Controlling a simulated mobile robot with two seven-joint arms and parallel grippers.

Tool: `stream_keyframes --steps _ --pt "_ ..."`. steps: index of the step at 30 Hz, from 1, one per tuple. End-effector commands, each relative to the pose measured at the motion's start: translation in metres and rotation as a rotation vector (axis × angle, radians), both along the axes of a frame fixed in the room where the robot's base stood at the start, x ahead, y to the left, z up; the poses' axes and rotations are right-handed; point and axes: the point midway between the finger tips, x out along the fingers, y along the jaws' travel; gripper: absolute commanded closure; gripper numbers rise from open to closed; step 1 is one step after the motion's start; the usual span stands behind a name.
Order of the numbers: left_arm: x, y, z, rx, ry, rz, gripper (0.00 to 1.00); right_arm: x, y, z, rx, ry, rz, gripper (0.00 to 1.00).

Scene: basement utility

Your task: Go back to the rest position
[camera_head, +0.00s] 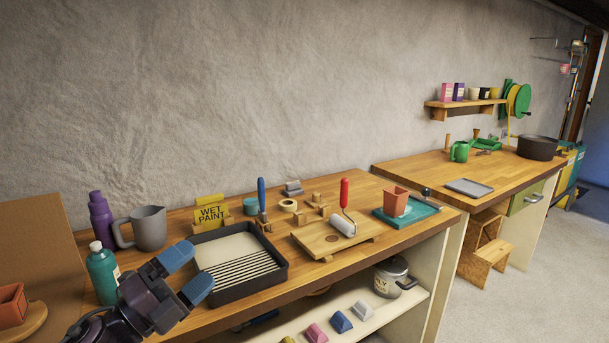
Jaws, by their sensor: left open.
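My left gripper (190,273) comes in at the lower left of the head view, over the front left part of the wooden workbench (330,276). Its two blue fingertips are apart and nothing is between them. It appears just left of the black paint tray (250,291), in front of the grey pitcher (150,228) and beside the teal bottle (103,272). How high it is above the bench I cannot tell. My right gripper is not in view.
The bench holds a yellow wet paint sign (211,214), a paint roller (345,222) on a wooden board (310,241), and a terracotta pot (396,201) on a teal tray (420,216). A purple bottle (101,220) stands at the back left. A second bench (420,171) is farther right.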

Motion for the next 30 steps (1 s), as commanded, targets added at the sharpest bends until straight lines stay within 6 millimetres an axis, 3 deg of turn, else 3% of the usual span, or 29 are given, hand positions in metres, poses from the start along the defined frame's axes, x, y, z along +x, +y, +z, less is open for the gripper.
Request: stream_keyframes --steps 1,4,8,12,15,21,25,30 --pt "0.004 0.014 -0.026 -0.136 0.15 0.056 0.23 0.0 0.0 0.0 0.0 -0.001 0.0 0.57" --pt "0.006 0.039 -0.079 -0.386 0.421 0.165 0.23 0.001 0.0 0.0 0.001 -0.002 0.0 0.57" --pt "-0.011 0.064 -0.153 -0.659 0.717 0.299 0.23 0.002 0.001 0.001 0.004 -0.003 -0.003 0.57" --pt "-0.05 0.08 -0.229 -0.887 0.965 0.431 0.23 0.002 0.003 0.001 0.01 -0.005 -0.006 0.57" --pt "-0.086 0.085 -0.274 -1.015 1.092 0.511 0.23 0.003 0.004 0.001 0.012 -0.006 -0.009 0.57" --pt "-0.162 0.091 -0.337 -1.184 1.222 0.661 0.23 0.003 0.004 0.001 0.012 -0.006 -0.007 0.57" --pt "-0.201 0.092 -0.359 -1.234 1.269 0.734 0.23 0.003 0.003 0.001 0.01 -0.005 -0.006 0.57" --pt "-0.226 0.093 -0.371 -1.245 1.299 0.779 0.23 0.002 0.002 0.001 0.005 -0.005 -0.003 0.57"
